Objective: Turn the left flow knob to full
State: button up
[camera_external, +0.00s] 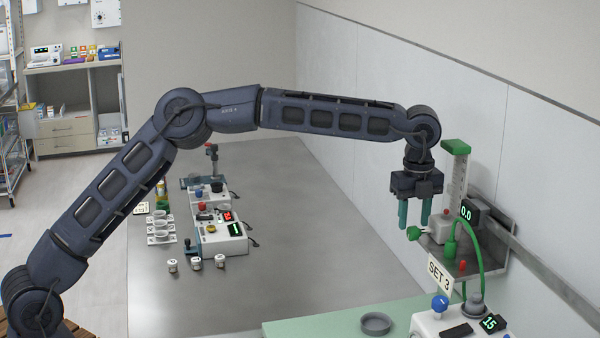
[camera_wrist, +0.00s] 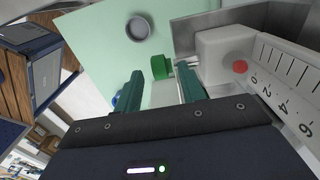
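A flowmeter with an upright white scale (camera_external: 459,180) and a green top stands on a metal wall shelf (camera_external: 492,252). A green knob (camera_external: 414,233) sticks out to the left of its white block (camera_external: 437,229); this looks like the left flow knob. A black display (camera_external: 470,212) there reads 0.0, and a sign (camera_external: 440,274) reads SET 3. My gripper (camera_external: 414,222) points down above the green knob, open, with two teal fingers. In the wrist view the green knob (camera_wrist: 161,68) appears between the fingertips, apart from both; whether it is at their depth is unclear.
A green hose (camera_external: 478,242) arches beside the flowmeter. Below stands a white device with a blue knob (camera_external: 440,303) and a display (camera_external: 493,323) reading 15. A grey dish (camera_external: 376,323) lies on the green surface. Small devices and jars occupy the grey table (camera_external: 290,220) at left; its middle is clear.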

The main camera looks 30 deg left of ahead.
aim_at(409, 233)
jog(key=shift+f, duration=1.3)
jog(key=shift+f, duration=0.1)
jog(key=c, duration=0.9)
jog(key=shift+o, duration=0.3)
jog(key=g+h, duration=0.3)
jog(key=shift+w+a+f, duration=0.25)
jog(key=shift+a, duration=0.1)
jog(key=g+h, duration=0.3)
jog(key=shift+w+a+f, duration=0.1)
jog(key=shift+a+f, duration=0.05)
jog(key=shift+f, duration=0.2)
jog(key=shift+o, duration=0.2)
jog(key=g+h, duration=0.4)
jog(key=shift+w+f, duration=0.1)
jog(key=shift+f, duration=0.25)
jog(key=shift+f+g+h, duration=0.25)
jog(key=shift+g+h, duration=1.15)
jog(key=shift+g, duration=0.2)
